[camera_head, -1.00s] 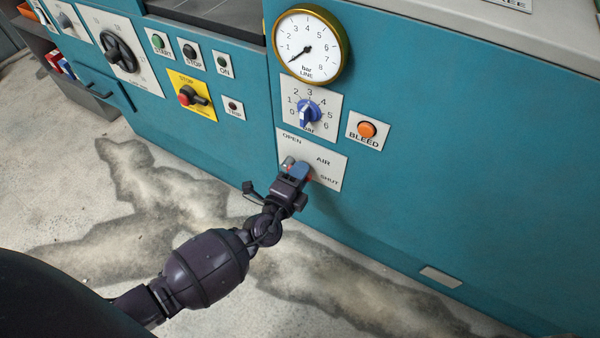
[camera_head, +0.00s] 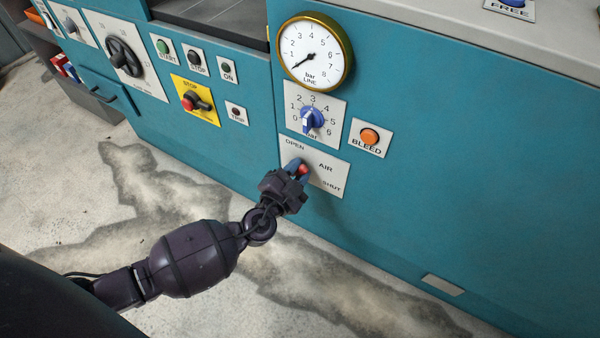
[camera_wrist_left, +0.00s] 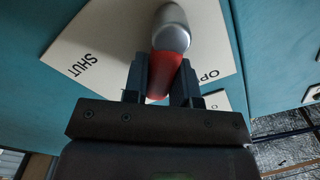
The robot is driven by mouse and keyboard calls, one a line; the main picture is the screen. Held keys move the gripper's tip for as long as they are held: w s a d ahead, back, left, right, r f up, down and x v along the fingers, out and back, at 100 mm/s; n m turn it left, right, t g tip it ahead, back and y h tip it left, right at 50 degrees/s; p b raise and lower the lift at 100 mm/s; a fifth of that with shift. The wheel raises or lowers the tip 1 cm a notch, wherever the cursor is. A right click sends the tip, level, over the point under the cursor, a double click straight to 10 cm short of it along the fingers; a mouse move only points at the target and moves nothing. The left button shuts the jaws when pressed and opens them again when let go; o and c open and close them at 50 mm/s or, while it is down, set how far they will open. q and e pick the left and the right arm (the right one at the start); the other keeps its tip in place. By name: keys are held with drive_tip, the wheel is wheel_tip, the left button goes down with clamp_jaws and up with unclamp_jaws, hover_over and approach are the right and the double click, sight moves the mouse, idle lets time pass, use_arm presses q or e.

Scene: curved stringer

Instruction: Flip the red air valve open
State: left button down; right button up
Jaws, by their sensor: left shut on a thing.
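The air valve's red handle (camera_wrist_left: 160,72) runs from a silver rounded end (camera_wrist_left: 171,27) in the left wrist view. It lies between the words SHUT and OPEN, nearer OPEN. A bit of red (camera_head: 303,170) shows in the head view. The white AIR plate (camera_head: 325,179) has OPEN at its upper left and SHUT at its lower right. My left gripper (camera_head: 298,168) is at the plate's left part, with its fingers (camera_wrist_left: 162,80) shut on the red handle from both sides. They hide part of the valve. My right gripper is not in view.
Above the plate are a blue pressure knob (camera_head: 312,119) and a brass-rimmed gauge (camera_head: 315,53). An orange BLEED button (camera_head: 369,136) is to the right. A red-and-black stop switch (camera_head: 195,102) is at the left. The panel below BLEED is bare.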

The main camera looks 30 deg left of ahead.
sight(293, 154)
use_arm(q)
drive_tip(key=n, duration=0.2)
drive_tip(key=a+r+n, duration=0.1)
drive_tip(key=n, duration=0.1)
drive_tip(key=shift+a+n, duration=0.2)
drive_tip(key=shift+n, duration=0.1)
drive_tip(key=shift+w+a+r+n, duration=0.1)
drive_tip(key=shift+a+n, duration=0.3)
drive_tip(key=shift+n, duration=0.65)
drive_tip(key=shift+a+r+n, duration=0.1)
drive_tip(key=shift+a+n, duration=0.25)
drive_tip(key=shift+n, duration=0.7)
drive_tip(key=c, duration=0.9)
unclamp_jaws()
drive_tip(key=shift+f, duration=0.1)
drive_tip(key=s, duration=1)
drive_tip(key=shift+s+a, duration=0.2)
drive_tip(key=shift+s, duration=0.2)
